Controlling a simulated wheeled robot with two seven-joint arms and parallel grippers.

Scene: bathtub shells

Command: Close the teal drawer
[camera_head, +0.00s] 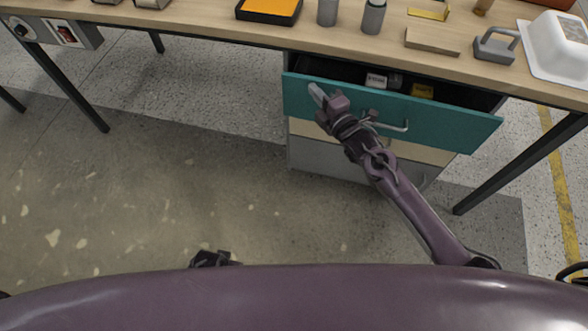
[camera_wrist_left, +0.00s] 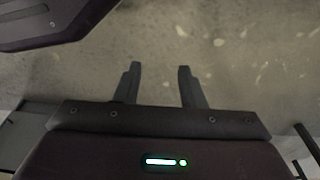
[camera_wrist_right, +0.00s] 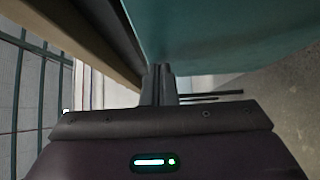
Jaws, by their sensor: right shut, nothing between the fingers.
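The teal drawer (camera_head: 450,118) stands open under the table, pulled out toward me, with its front and silver handle (camera_head: 392,127) facing me. My right gripper (camera_head: 316,92) is shut and empty at the left part of the drawer front, left of the handle. In the right wrist view the shut fingers (camera_wrist_right: 159,70) are close to the teal front (camera_wrist_right: 230,35); I cannot tell whether they touch. My left gripper (camera_wrist_left: 158,72) is open and empty above the bare floor, well away from the drawer.
The table (camera_head: 210,25) above holds an orange tray (camera_head: 268,10), grey cylinders (camera_head: 373,17), a grey weight (camera_head: 495,46) and a white tub (camera_head: 556,50). Floor to the left is clear.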

